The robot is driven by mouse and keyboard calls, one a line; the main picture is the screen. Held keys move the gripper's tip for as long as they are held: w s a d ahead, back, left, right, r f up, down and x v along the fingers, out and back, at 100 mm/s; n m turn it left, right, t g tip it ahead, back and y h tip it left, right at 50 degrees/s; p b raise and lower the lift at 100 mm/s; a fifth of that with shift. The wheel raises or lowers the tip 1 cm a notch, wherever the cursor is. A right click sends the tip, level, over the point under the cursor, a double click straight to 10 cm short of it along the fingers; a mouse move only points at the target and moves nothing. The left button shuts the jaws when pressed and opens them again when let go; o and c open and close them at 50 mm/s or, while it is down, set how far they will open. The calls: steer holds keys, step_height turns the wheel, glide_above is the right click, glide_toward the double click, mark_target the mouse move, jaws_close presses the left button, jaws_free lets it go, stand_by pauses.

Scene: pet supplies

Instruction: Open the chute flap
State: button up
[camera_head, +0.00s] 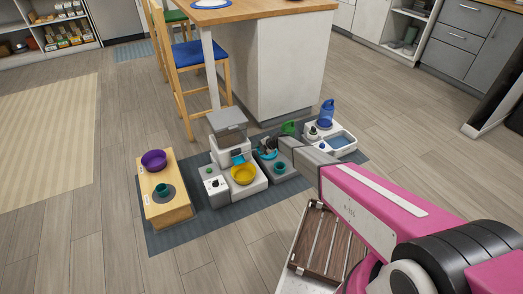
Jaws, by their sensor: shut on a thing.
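The feeder (230,148) is a white unit with a grey hopper (228,121) on top, standing on the mat. Its chute flap (239,159) is a small teal piece low on the front, just above a yellow bowl (244,174). My pink arm reaches in from the lower right. My gripper (264,151) is dark and small in view, at the right side of the feeder beside the flap. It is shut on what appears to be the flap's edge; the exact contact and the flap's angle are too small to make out.
A wooden stand (160,205) with a purple bowl (154,160) is at left. A grey unit with a green bowl (280,168) is right of the feeder. A blue jug (326,113) and white tray unit stand behind right. A slatted wooden piece (327,243) lies below my arm.

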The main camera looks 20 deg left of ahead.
steer(key=shift+s+d+f, duration=0.45)
steer(key=shift+s+d, duration=0.05)
steer(key=o, duration=1)
steer(key=shift+w+a+r, duration=0.1)
steer(key=shift+w+a, duration=0.05)
steer(key=shift+a, duration=0.05)
steer(key=v, duration=1)
steer(key=shift+w+d+r, duration=0.15)
steer(key=shift+r, duration=0.3)
